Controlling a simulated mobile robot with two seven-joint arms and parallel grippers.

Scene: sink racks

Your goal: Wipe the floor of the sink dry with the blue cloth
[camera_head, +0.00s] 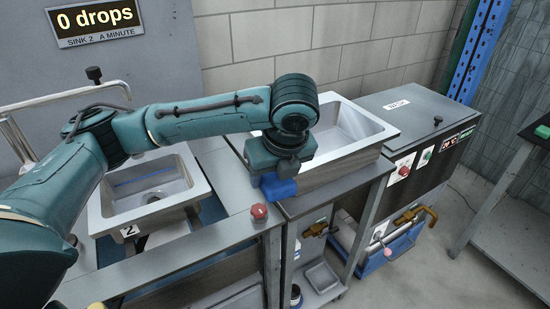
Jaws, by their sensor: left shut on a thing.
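My left arm reaches in from the left, over the sink marked 2 (110,215). My left gripper (277,176) points down and is shut on the blue cloth (279,188). The cloth shows as a small blue bundle under the gripper, at the front left corner of a second steel basin (385,130). I cannot tell if it touches the surface there. The floor of sink 2 (172,188) shows partly, with a round drain; my arm hides its back part. My right gripper is out of view.
A wall sign (95,20) reads "0 drops, sink 2 a minute". A red knob (259,211) stands on the front counter. A metal cabinet (420,112) with buttons is at the right. A blue crate (385,245) sits below, and a side table (510,220) stands far right.

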